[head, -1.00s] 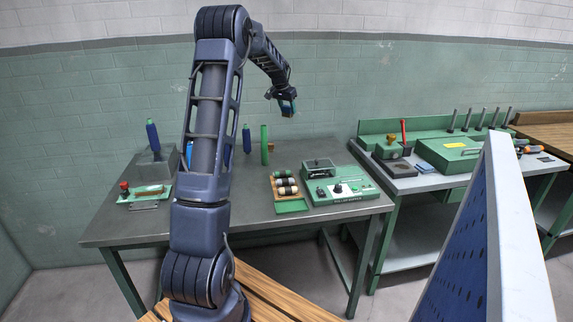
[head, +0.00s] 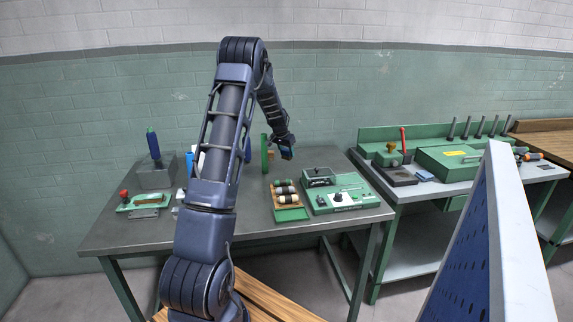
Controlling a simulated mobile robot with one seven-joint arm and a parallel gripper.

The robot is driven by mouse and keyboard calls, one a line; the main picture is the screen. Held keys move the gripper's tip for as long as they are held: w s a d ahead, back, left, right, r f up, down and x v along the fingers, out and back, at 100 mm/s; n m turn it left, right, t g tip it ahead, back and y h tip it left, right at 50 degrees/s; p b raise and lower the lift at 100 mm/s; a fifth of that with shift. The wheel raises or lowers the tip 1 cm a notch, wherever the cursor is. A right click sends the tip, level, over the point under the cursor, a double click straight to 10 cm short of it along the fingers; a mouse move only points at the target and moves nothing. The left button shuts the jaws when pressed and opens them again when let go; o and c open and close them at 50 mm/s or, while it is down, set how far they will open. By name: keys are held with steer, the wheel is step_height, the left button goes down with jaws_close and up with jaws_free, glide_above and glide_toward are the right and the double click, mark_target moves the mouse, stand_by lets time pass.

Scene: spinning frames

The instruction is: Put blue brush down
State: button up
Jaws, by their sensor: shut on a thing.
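My gripper (head: 286,151) is at the end of my arm, low over the back right part of the grey workbench. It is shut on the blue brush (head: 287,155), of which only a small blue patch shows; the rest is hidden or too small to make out. I cannot tell whether the brush touches the bench top (head: 255,215). The gripper is just right of an upright green piece (head: 265,153) and behind the green device.
A green device (head: 343,198) and a tray of rollers (head: 288,201) stand at the bench's right. A grey block with a blue handle (head: 156,174) and a green tray with a red knob (head: 143,204) are at the left.

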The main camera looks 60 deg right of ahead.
mark_target(286, 159)
steer(key=shift+f, duration=3.35)
steer(key=shift+f, duration=0.1)
steer(key=o, duration=1)
steer(key=shift+c, duration=0.2)
steer(key=v, duration=1.2)
